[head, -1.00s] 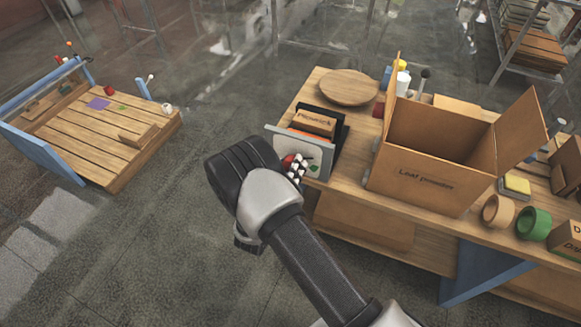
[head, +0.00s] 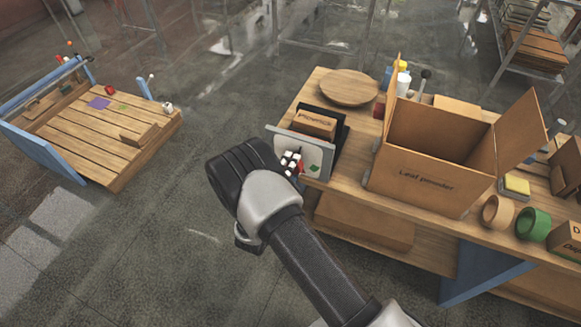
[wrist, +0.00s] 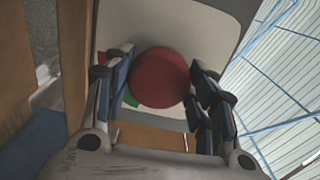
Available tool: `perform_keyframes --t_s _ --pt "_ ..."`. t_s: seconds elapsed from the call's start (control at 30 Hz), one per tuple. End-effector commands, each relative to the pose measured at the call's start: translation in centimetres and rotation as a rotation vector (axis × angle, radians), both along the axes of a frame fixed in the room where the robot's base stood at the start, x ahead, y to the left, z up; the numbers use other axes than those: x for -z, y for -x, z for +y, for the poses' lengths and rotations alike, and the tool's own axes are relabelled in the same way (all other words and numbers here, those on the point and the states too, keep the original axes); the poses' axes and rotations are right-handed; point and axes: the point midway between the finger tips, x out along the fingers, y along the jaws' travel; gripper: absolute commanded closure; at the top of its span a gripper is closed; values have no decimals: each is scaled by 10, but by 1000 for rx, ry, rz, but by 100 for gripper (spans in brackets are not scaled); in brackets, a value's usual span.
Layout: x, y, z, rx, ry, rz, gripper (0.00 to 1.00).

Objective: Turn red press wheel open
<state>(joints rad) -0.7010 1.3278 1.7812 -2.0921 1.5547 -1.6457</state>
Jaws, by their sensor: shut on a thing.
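The red press wheel (wrist: 160,78) fills the middle of the wrist view, in front of a pale panel (wrist: 185,25). My gripper (wrist: 163,85) has one finger on each side of the wheel and is shut on it. In the head view my gripper (head: 290,161) is at the grey front plate (head: 283,143) of the press, at the table's left end. There only a sliver of red shows beside the fingers, and most of the wheel is hidden. A green mark (head: 314,168) is on the plate, right of the fingers.
A box labelled Pinewick (head: 316,122) sits behind the plate. A large open carton marked Leaf powder (head: 420,182) stands to the right on the wooden table (head: 345,175). A round wooden board (head: 348,88) lies behind. Open floor is to the left, before a low wooden platform (head: 90,140).

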Motion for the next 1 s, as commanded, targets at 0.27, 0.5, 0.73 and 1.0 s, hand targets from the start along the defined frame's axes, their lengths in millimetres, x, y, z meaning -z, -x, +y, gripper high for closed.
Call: perform_keyframes --t_s 0.27,0.5,0.73,1.0 --pt "1 0 0 1 147 54 72" --pt "1 0 -1 1 206 76 72" --pt "1 0 -1 1 220 81 72" --pt "1 0 -1 1 220 81 48"
